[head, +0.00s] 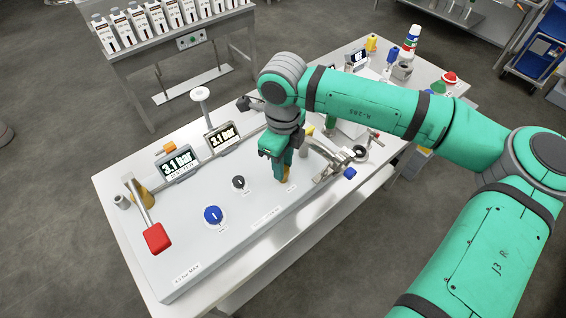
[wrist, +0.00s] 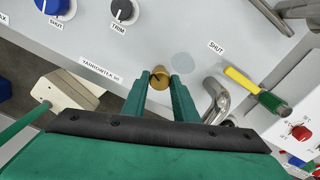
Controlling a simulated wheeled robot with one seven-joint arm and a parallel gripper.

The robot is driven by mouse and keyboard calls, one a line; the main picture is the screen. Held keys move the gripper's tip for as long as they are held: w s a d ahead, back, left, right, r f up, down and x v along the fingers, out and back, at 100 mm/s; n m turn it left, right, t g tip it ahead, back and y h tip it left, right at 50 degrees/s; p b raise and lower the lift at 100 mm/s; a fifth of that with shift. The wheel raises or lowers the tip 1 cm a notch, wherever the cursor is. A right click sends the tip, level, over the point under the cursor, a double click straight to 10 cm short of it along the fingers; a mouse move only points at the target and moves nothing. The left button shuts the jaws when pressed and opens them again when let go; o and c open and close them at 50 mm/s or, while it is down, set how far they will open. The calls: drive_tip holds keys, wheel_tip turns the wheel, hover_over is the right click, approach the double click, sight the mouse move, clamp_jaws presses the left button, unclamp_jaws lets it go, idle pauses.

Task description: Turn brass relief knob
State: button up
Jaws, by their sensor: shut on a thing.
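The brass relief knob (wrist: 159,76) sits on the grey panel, between my gripper's two green fingers in the wrist view. My gripper (wrist: 161,84) is shut on it, one finger at each side. In the head view my gripper (head: 284,174) points down at the panel, and a small part of the brass knob (head: 286,177) shows at its fingertips. The rest of the knob is hidden there by the fingers.
A blue knob (head: 213,215) and a black knob (head: 239,183) are left of my gripper. A red-ended lever (head: 157,238) is further left. Displays (head: 177,163) reading 3.1 bar stand behind. A yellow-handled lever (wrist: 242,80) and metal pipe (wrist: 217,98) are close on the right.

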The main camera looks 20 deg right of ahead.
drive_tip(key=shift+n, duration=1.1)
drive_tip(key=o, duration=1.1)
drive_tip(key=shift+c, duration=0.2)
wheel_tip(320, 180, up, 11)
drive_tip(key=shift+f, duration=0.15)
